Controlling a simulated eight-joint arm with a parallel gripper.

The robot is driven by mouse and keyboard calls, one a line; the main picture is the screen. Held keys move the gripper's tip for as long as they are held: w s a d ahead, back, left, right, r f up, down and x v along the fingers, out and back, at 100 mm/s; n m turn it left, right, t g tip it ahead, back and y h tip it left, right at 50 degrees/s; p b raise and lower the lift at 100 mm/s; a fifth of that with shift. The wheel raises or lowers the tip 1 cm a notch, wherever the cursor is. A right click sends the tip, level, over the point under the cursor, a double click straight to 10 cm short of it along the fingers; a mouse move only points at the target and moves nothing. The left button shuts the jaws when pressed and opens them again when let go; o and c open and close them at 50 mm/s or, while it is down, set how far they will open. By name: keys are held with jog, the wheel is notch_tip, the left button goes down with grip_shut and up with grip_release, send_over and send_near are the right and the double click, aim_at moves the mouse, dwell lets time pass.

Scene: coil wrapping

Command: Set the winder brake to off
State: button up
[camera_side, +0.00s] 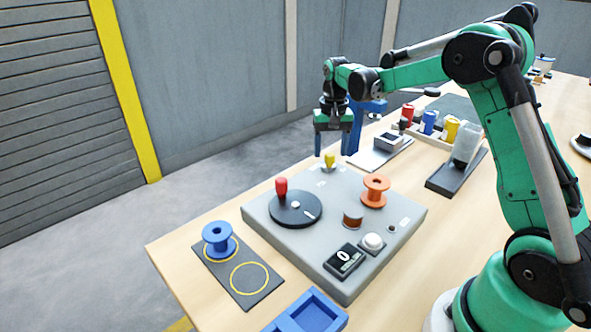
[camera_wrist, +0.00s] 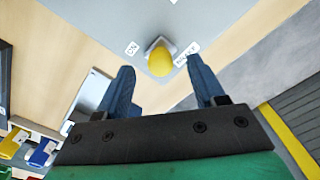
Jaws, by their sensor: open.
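The winder (camera_side: 345,225) is a grey box on the table with a yellow brake knob (camera_side: 330,160) at its back edge. In the wrist view the yellow knob (camera_wrist: 159,60) sits on a small grey plate between two white labels; the left label (camera_wrist: 131,48) reads ON, the right one (camera_wrist: 187,53) is hard to read. Which setting the knob is in, I cannot tell. My gripper (camera_side: 333,148) points down above the knob, open and empty. In the wrist view the blue fingertips (camera_wrist: 160,67) stand apart, one on each side of the knob's line.
A blue spool (camera_side: 218,238) stands on a dark mat. A blue tray (camera_side: 307,314) is in front.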

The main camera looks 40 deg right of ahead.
jog(key=shift+f, duration=1.1)
grip_shut()
dwell(0.6)
